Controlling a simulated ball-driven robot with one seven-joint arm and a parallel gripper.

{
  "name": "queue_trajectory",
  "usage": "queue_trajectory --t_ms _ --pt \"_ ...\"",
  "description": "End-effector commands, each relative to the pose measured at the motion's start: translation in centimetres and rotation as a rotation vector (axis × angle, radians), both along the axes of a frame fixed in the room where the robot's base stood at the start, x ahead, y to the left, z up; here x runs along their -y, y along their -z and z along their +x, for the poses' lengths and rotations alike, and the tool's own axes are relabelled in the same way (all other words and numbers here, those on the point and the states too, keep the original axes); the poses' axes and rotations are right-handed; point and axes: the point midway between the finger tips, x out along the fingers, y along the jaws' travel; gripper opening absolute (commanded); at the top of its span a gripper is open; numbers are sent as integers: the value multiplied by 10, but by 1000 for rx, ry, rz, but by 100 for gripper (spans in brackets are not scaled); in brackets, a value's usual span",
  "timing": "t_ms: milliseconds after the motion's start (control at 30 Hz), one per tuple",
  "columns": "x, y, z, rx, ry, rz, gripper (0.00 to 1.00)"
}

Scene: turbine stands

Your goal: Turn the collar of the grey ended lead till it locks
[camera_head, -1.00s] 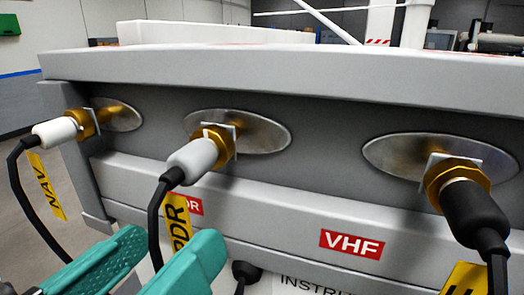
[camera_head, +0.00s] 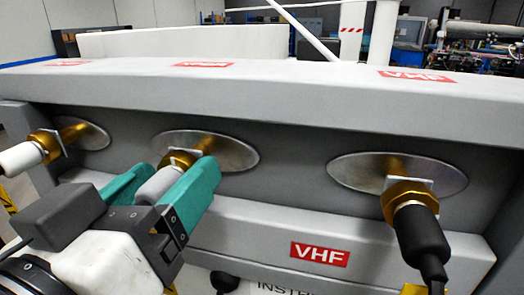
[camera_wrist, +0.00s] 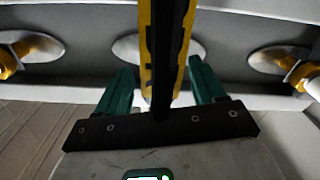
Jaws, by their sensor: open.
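The grey ended lead (camera_head: 158,186) is the middle of three leads plugged into a grey panel. Its gold collar (camera_head: 181,158) sits against an oval metal plate. My gripper (camera_head: 172,170) is open, with one teal finger on each side of this lead, near the collar. I cannot tell whether the fingers touch it. In the wrist view, a black cable with a yellow tag (camera_wrist: 146,60) runs between the fingers and hides the connector. The gripper's fingertips (camera_wrist: 159,68) show either side of it.
A white ended lead (camera_head: 20,158) is plugged in at the left, and a black ended lead (camera_head: 420,238) at the right under a gold collar. A grey ledge (camera_head: 290,95) overhangs the connectors. A red VHF label (camera_head: 320,254) is below, on the lower panel.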

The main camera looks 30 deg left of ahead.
Motion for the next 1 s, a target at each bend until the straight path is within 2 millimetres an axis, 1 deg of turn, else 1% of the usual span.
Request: queue_trajectory --t_ms 300,367,900,1000 --pt "-1 1 3 0 -1 0 69" --pt "-1 1 3 0 0 0 64" --pt "-1 0 3 0 0 -1 12" --pt "-1 1 3 0 0 1 12"
